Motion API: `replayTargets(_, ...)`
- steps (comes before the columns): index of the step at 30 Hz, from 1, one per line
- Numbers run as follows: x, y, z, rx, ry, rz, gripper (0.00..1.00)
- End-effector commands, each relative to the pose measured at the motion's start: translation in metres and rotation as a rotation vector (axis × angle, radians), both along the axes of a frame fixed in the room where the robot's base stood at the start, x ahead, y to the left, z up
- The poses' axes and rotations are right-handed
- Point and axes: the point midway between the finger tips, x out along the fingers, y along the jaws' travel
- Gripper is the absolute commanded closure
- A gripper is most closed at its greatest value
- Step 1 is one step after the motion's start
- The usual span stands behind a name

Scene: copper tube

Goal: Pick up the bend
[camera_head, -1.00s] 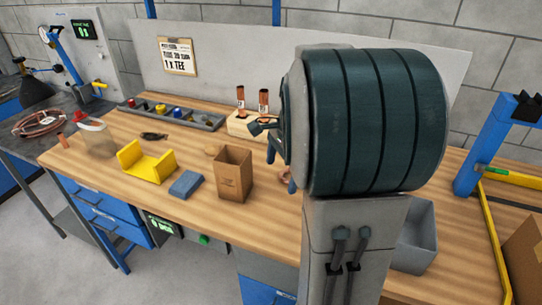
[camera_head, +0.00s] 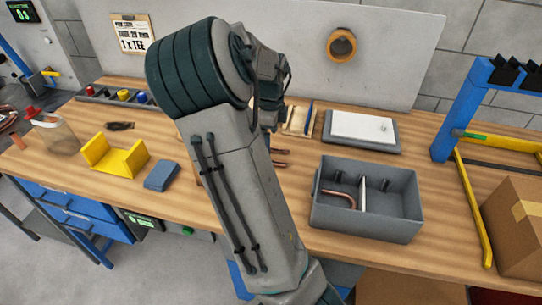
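A bent copper piece, the bend (camera_head: 340,194), lies in the left compartment of a grey two-part bin (camera_head: 362,226) on the bench, right of my arm. The bin's right compartment holds small dark pieces. My gripper (camera_head: 268,118) is mostly hidden behind my arm, above the bench at the back and left of the bin. Its fingers cannot be made out, and it is apart from the bend.
Copper tube ends (camera_head: 280,152) show beside my arm. A grey tray with a white lid (camera_head: 362,127) stands behind the bin. A blue frame (camera_head: 468,105) and cardboard box (camera_head: 518,225) are at right. A yellow holder (camera_head: 115,158) and blue block (camera_head: 161,175) are at left.

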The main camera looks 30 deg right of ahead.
Motion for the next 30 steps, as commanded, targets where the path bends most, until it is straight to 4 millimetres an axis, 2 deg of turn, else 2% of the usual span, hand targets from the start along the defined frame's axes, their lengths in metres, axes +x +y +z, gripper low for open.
replayTargets(5, -0.001, 0.000, -0.013, 0.001, 0.001, -0.001, 0.09)
replayTargets(12, -0.003, 0.000, -0.048, 0.001, 0.001, -0.001, 0.09)
replayTargets(16, -0.003, 0.000, -0.055, 0.001, -0.002, -0.001, 0.09)
replayTargets(22, -0.003, 0.000, -0.056, 0.001, -0.002, -0.001, 0.09)
replayTargets(27, -0.003, 0.000, -0.055, 0.001, -0.002, 0.000, 0.56)
replayTargets(30, -0.003, 0.000, -0.055, 0.001, -0.002, 0.000, 0.59)
